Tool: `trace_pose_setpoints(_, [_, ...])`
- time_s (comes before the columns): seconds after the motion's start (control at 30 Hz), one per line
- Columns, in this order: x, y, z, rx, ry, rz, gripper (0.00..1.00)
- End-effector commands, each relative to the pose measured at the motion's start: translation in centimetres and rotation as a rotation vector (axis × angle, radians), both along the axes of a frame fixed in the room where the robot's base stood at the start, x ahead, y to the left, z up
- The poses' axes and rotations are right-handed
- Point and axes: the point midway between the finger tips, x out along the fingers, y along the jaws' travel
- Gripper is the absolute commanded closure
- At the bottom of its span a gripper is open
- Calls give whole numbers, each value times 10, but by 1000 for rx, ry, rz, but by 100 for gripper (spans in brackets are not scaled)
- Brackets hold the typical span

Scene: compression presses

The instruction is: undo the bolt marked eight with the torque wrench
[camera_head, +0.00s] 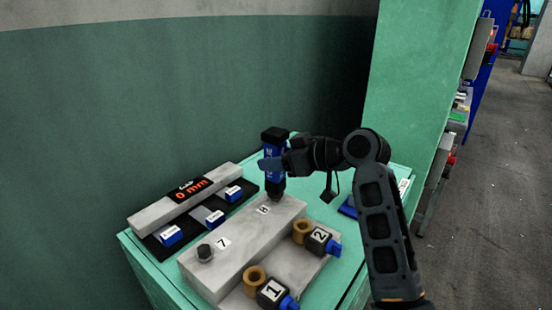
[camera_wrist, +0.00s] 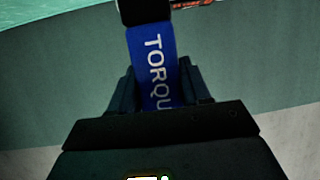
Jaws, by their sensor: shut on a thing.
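My gripper (camera_head: 274,165) is shut on the blue torque wrench (camera_head: 275,182), which has a black top and stands upright. In the wrist view the wrench (camera_wrist: 152,62) shows white lettering between the fingers of my gripper (camera_wrist: 158,88). The wrench's lower end is over the bolt marked eight (camera_head: 274,197), at the far end of the grey block (camera_head: 222,262), by the label 8 (camera_head: 263,209). The bolt is mostly hidden, and I cannot tell whether the wrench is fully seated on it.
A bolt marked 7 (camera_head: 204,252) stands at the block's near end. Brass rings and black-and-blue pieces marked 1 (camera_head: 272,292) and 2 (camera_head: 319,240) lie right of it. A display reading 0 mm (camera_head: 188,189) and blue blocks sit on the left. A green wall stands behind.

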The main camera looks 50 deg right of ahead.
Motion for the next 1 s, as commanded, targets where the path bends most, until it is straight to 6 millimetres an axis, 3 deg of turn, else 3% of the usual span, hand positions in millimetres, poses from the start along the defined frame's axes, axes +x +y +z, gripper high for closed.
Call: trace_pose_setpoints(1.0, [0, 0, -7, -2, -5, 0, 100])
